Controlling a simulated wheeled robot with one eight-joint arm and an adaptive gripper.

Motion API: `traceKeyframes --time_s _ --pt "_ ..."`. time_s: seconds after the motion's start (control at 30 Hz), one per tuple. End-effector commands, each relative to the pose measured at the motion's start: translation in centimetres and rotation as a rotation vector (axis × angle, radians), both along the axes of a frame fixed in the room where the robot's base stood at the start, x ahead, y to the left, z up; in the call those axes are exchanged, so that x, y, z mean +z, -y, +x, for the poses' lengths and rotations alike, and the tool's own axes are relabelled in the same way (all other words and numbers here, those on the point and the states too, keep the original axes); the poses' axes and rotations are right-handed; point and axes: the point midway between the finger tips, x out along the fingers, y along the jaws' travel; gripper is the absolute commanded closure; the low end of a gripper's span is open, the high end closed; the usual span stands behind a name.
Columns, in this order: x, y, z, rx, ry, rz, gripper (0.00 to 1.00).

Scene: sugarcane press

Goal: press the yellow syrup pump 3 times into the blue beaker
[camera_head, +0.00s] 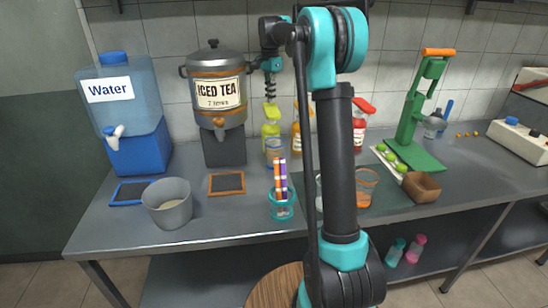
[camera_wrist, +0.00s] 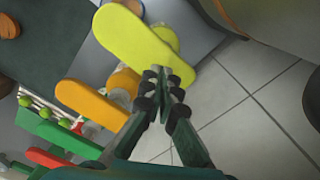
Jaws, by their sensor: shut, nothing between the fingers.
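The yellow syrup pump (camera_head: 271,130) stands at the back of the counter, against the tiled wall. In the wrist view its broad yellow head (camera_wrist: 135,38) lies just beyond my fingertips. My gripper (camera_head: 270,92) is just above the pump, pointing down, with its fingers shut and empty. The fingertips (camera_wrist: 163,78) overlap the edge of the yellow head in the wrist view; I cannot tell whether they touch it. I cannot clearly make out a blue beaker. A clear vessel (camera_head: 319,190) is mostly hidden behind my arm.
Orange (camera_head: 296,128) and red (camera_head: 360,125) pumps stand to the right of the yellow one. The iced tea dispenser (camera_head: 218,95) is close on the left. A cup of markers (camera_head: 281,208), an orange beaker (camera_head: 364,187) and a green press (camera_head: 412,120) also occupy the counter.

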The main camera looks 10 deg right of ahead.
Motion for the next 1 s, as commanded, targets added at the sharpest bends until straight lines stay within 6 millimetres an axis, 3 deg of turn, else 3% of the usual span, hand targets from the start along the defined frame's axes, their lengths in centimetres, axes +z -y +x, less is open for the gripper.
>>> traceKeyframes --time_s 1.0 --pt "-2.9 0.0 0.0 0.0 0.0 0.0 1.0"
